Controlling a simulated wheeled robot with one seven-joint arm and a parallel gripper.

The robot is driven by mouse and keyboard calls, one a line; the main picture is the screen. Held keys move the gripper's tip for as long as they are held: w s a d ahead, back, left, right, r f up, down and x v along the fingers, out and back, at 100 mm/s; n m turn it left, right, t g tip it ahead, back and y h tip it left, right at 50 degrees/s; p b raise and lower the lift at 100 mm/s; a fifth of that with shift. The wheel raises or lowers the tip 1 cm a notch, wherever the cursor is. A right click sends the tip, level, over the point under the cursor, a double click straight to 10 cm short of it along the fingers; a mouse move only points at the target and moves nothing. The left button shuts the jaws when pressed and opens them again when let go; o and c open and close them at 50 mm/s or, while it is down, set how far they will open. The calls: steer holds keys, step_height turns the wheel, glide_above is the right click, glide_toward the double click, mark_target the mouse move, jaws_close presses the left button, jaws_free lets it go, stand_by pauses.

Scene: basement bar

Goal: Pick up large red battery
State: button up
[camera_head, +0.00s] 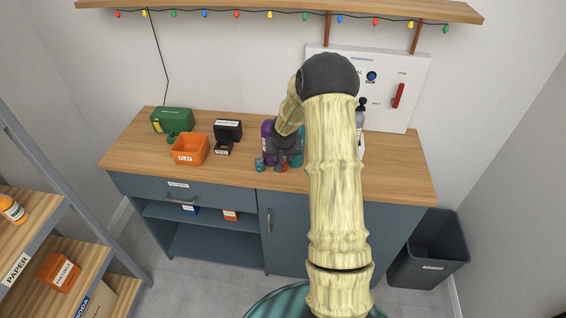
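A small red object (284,166), which may be the large red battery, shows on the wooden counter (395,181) right at the tips of my gripper (283,160). My gripper is dark and points down at the counter, in front of a purple cylinder (267,131). The gripper and arm cover much of this spot. I cannot tell whether the fingers are around the red object or only beside it, or whether they are open or shut.
A small teal cylinder (259,164) stands just left of my gripper. An orange bin (189,149), a green box (171,120) and a black device (227,131) stand further left. A grey bottle (361,117) and a white panel (415,80) are behind my arm.

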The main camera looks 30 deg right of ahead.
mark_target(283, 160)
steer(key=shift+w+d+f, duration=0.1)
steer(key=shift+w+f, duration=0.05)
steer(key=shift+f, duration=0.25)
steer(key=c, duration=0.7)
steer(key=shift+r, duration=0.15)
step_height(283, 160, up, 10)
steer(key=shift+f, duration=0.1)
steer(key=shift+f, duration=0.1)
stand_by(0.5)
